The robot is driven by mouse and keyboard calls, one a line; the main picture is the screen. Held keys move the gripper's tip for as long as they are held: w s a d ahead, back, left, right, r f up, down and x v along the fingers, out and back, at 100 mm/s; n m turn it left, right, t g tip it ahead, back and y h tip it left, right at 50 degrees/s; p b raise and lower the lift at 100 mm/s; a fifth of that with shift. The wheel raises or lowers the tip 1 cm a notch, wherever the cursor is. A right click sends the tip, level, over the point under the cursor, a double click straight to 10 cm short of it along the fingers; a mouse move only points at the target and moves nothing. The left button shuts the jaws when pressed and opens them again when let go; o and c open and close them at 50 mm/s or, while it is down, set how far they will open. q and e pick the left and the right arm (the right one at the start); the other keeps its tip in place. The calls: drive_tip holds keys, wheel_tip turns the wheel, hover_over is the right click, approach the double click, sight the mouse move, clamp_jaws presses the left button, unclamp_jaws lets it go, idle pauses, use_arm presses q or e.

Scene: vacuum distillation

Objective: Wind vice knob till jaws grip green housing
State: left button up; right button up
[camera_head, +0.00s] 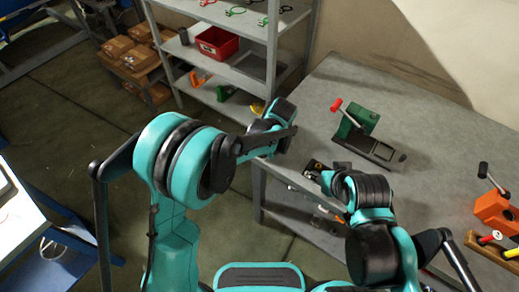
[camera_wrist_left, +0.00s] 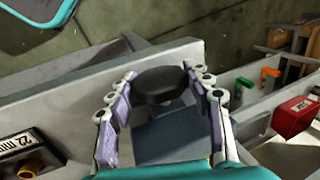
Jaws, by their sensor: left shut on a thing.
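My left gripper (camera_wrist_left: 160,100) is shut on a round black knob (camera_wrist_left: 162,84); one finger presses each side of it. A dark blue-grey block (camera_wrist_left: 165,138) shows just behind the knob. In the head view my left gripper (camera_head: 286,145) is at the near-left edge of the grey table, its fingers mostly hidden by the wrist. A green housing (camera_head: 364,118) with a red-tipped lever stands on the table, joined to a grey bed. I cannot make out the vice jaws. My right arm's end (camera_head: 328,182) is by the table's near edge; its fingers cannot be made out.
A dark block with brass fitting (camera_head: 316,167) lies near the right arm; a "22 mm" label (camera_wrist_left: 18,143) shows in the wrist view. An orange device (camera_head: 495,212) stands at right. A shelf with a red bin (camera_head: 216,43) is behind. The table's far side is clear.

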use_arm(q)
drive_tip(key=shift+o, duration=0.4)
drive_tip(key=shift+s+d+f+t+y+b, duration=0.1)
drive_tip(key=shift+t+y+b, duration=0.3)
drive_tip(key=shift+y+b, duration=0.15)
drive_tip(key=shift+s+f+t+y+b, duration=0.1)
drive_tip(key=shift+t+y+b, duration=0.3)
drive_tip(key=shift+y, duration=0.15)
drive_tip(key=shift+r, duration=0.1)
drive_tip(key=shift+y, duration=0.3)
drive_tip(key=shift+r, duration=0.1)
drive_tip(key=o, duration=1)
drive_tip(key=shift+o, duration=0.3)
drive_tip(key=shift+w, duration=0.2)
drive_tip(key=v, duration=0.7)
drive_tip(key=shift+s+r, duration=0.3)
